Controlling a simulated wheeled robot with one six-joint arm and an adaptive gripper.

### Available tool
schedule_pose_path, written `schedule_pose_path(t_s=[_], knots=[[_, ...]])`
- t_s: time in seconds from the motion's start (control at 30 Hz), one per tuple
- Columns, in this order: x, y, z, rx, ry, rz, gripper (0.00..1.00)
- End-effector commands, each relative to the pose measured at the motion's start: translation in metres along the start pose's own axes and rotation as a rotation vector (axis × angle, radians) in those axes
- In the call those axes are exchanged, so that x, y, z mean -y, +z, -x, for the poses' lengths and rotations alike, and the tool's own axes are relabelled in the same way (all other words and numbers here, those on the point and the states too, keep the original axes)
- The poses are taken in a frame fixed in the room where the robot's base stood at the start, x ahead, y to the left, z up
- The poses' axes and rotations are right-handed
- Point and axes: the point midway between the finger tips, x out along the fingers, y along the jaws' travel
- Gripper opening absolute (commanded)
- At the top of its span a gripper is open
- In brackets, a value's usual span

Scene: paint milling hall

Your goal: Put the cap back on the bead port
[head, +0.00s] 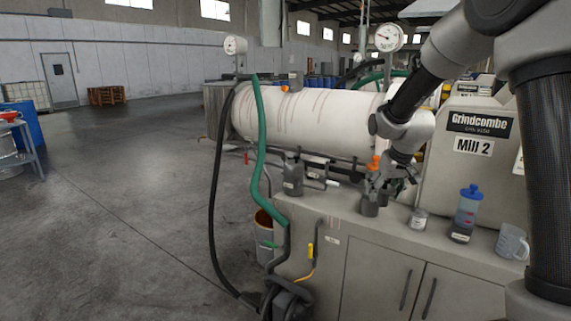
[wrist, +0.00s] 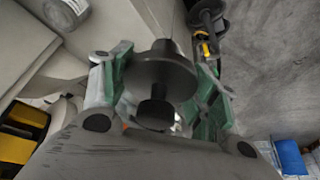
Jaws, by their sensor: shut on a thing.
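My gripper (head: 381,190) is over the front part of the grey cabinet top, left of a small can. In the wrist view its green-padded fingers (wrist: 158,72) are closed on both sides of a dark grey cap (wrist: 160,78), which has a wide round disc and a narrower stub. In the head view a short dark grey cylinder (head: 369,205) shows just below the fingers; I cannot tell whether it is the held cap or a separate part. I cannot make out the bead port clearly; the arm and gripper hide part of the mill behind.
The white mill vessel (head: 310,115) lies behind the cabinet top (head: 330,211). A grey can (head: 418,219), a blue-lidded bottle (head: 466,215) and a clear jug (head: 511,242) stand to the right. A dark canister (head: 293,175) and a green hose (head: 261,135) are left.

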Motion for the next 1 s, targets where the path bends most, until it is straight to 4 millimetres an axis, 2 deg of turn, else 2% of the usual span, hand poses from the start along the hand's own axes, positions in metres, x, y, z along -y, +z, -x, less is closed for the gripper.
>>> schedule_pose_path(t_s=[0.1,0.2,0.43,0.8,1.0], knots=[[-0.011,0.013,-0.008,0.006,0.050,-0.116,0.21],[-0.012,0.029,-0.015,0.006,0.079,-0.183,0.21],[0.006,0.071,-0.028,0.003,0.062,-0.146,0.21],[0.007,0.067,-0.073,0.006,0.061,-0.134,0.21],[0.010,0.068,-0.082,0.009,0.048,-0.135,0.21]])
